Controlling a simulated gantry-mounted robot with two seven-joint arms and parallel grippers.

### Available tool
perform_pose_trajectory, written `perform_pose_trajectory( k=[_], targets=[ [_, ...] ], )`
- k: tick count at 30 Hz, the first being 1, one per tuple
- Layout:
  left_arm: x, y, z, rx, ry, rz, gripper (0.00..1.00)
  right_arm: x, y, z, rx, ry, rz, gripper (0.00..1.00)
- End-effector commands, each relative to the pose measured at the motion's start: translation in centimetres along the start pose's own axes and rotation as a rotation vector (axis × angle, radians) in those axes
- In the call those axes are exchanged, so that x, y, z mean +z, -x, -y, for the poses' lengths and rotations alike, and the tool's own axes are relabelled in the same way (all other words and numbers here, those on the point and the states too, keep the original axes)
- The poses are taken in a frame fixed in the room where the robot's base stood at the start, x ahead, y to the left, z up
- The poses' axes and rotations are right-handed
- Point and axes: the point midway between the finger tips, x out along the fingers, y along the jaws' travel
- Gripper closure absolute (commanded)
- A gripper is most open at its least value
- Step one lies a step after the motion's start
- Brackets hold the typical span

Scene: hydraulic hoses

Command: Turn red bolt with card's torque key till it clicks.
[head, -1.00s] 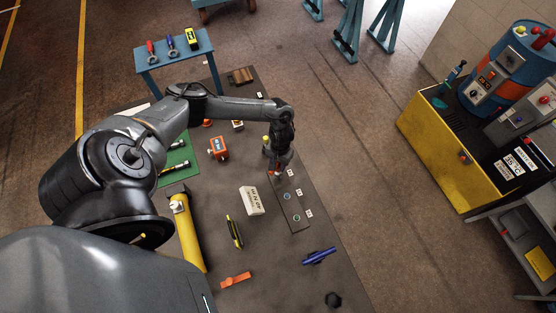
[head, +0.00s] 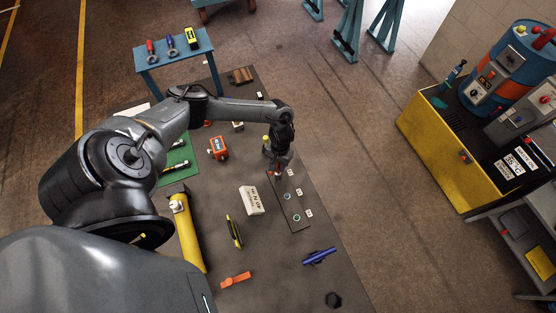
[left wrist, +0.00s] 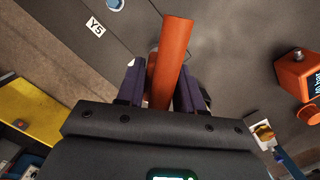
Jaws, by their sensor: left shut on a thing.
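My left gripper (head: 277,169) is over the far end of a dark plate (head: 294,212) on the mat. In the left wrist view its dark fingers are shut on an orange-red bar-shaped tool (left wrist: 172,55). The tool's lower end and what lies under it are hidden, so I cannot tell whether it touches a bolt. The plate shows a blue-ringed fitting (head: 287,196) and a green-ringed one (head: 296,217), with small white labels beside them. No red bolt shows clearly. A white card-like block with print (head: 251,200) stands left of the plate. My right gripper is not in view.
An orange box (head: 218,147), a yellow cylinder (head: 188,233), a yellow-black tool (head: 234,231), an orange tool (head: 235,279) and a blue tool (head: 319,256) lie on the mat. A blue stand (head: 173,59) with several tools is at the back left.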

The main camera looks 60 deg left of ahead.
Motion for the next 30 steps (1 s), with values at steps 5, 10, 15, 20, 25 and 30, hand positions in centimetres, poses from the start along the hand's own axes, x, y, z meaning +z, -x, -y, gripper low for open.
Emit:
perform_pose_trajectory(
  k=[5,10,15,20,25,30],
  targets=[
    [-0.1,-0.4,0.0,0.001,0.0,0.0,1.0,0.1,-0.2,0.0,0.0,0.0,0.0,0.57],
    [-0.1,-0.7,-0.1,0.001,0.0,0.0,1.0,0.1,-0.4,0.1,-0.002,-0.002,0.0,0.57],
    [-0.1,-1.0,0.0,0.001,0.0,0.0,1.0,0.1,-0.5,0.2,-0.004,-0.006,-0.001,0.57],
    [-0.1,-1.2,0.0,0.001,0.0,0.0,1.0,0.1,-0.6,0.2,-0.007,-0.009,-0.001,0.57],
    [-0.1,-1.2,0.0,0.001,0.0,0.0,1.0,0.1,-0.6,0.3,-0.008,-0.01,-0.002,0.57],
    [-0.1,-1.1,-0.1,-0.001,-0.01,0.0,1.0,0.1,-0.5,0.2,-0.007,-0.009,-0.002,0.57]
  ],
)
